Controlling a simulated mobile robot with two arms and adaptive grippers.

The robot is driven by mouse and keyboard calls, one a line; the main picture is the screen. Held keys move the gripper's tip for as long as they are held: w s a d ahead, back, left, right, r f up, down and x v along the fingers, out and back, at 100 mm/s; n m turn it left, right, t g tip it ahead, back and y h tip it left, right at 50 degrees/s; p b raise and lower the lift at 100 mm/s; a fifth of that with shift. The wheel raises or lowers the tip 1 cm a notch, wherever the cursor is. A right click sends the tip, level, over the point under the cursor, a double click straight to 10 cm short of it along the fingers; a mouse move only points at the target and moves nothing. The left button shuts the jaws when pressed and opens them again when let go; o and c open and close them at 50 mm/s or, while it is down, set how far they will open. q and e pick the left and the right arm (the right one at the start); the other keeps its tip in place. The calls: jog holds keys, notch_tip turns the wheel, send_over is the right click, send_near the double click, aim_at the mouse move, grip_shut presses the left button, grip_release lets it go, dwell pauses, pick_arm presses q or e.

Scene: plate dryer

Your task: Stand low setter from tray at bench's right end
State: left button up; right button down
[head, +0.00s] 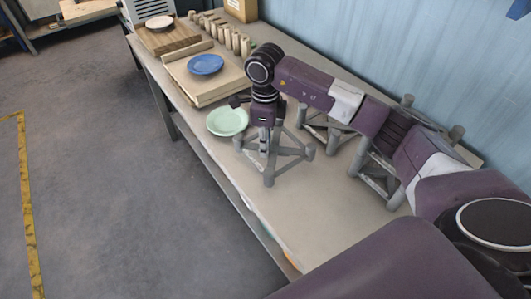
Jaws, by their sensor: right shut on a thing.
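My right gripper (265,150) points down over the bench and is shut on a grey setter (284,167), a frame with splayed bars and short posts. The setter looks upright, its feet at or close to the bench top; I cannot tell whether they touch. More grey setters stand behind, one beyond my right forearm (327,133) and one farther right (375,185), partly hidden by my arm. The bench (295,222) runs from upper left to lower right. I cannot identify a tray for certain. My left gripper is not in view.
A green plate (227,121) lies at the bench's front edge, just left of the held setter. A blue plate (206,64) lies on a pale board (205,92). Several wooden pegs (236,42) stand behind. The bench front right of the setter is bare.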

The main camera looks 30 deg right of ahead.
aim_at(265, 162)
notch_tip(265, 162, down, 3)
jog(key=shift+f+p, duration=0.15)
jog(key=shift+p, duration=0.15)
jog(key=shift+f, duration=0.4)
jog(key=c, duration=2.3)
grip_release()
jog(key=shift+f, duration=0.15)
jog(key=o, duration=0.5)
